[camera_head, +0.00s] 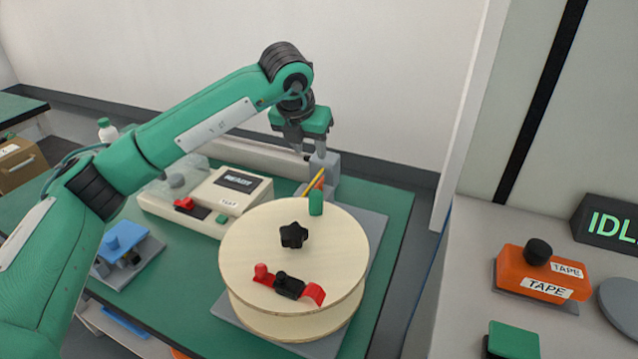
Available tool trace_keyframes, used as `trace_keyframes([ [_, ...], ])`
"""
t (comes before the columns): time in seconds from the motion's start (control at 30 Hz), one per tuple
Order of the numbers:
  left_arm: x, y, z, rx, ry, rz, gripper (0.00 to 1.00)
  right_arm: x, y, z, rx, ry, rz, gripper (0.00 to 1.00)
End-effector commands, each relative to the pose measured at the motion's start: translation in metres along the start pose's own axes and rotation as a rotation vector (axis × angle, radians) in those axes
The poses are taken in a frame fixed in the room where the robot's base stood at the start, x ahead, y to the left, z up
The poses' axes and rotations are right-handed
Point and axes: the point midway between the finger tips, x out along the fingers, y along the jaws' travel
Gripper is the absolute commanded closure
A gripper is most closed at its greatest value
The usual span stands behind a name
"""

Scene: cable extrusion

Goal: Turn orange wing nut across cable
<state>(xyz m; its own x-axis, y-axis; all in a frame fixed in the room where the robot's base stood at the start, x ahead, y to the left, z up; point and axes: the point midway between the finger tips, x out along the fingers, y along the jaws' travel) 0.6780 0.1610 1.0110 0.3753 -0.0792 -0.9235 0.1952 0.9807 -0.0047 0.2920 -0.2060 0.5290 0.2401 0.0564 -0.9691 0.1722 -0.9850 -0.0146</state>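I cannot make out an orange wing nut for certain; a small orange piece (319,183) shows behind the green upright cylinder (316,203) at the far rim of the spool. A pale wooden spool (335,258) lies flat, with a black star knob (293,235) at its centre and a red and black clip-like piece (289,286) on its near side. My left gripper (309,149) points down above a grey block-like holder (327,168) behind the spool. Its fingers are apart, with nothing seen between them. My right gripper is out of view.
A cream machine (232,187) with a red switch stands left of the spool. A blue fixture (123,238) is at the left on the green table (396,235). At the right, a grey counter (468,262) carries an orange tape box (540,270) and an IDLE sign (612,224).

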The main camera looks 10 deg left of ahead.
Motion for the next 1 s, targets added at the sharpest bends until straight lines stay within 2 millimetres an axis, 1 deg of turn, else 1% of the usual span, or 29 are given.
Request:
trace_keyframes([
  [0.07,0.004,0.003,0.000,-0.004,0.002,0.012,0.60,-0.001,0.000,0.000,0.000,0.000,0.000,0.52],
  [0.17,0.016,0.003,0.000,-0.004,0.005,0.010,0.60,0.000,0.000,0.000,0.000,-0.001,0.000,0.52],
  [0.27,0.035,0.002,-0.001,-0.005,0.005,0.009,0.60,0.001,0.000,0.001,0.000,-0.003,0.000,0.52],
  [0.5,0.087,0.002,-0.001,-0.003,0.006,0.007,0.60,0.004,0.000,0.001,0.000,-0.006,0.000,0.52],
  [0.6,0.106,0.002,-0.001,-0.004,0.005,0.006,0.60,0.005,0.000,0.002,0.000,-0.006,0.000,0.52],
  [0.7,0.120,0.003,0.000,-0.003,0.003,0.007,0.60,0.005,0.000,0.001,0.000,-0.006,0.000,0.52],
  [0.83,0.132,0.002,0.000,-0.002,0.002,0.005,0.60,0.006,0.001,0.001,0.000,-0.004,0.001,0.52],
  [1.0,0.137,0.002,0.000,-0.002,0.002,0.006,0.60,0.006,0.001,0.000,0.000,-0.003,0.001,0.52],
])
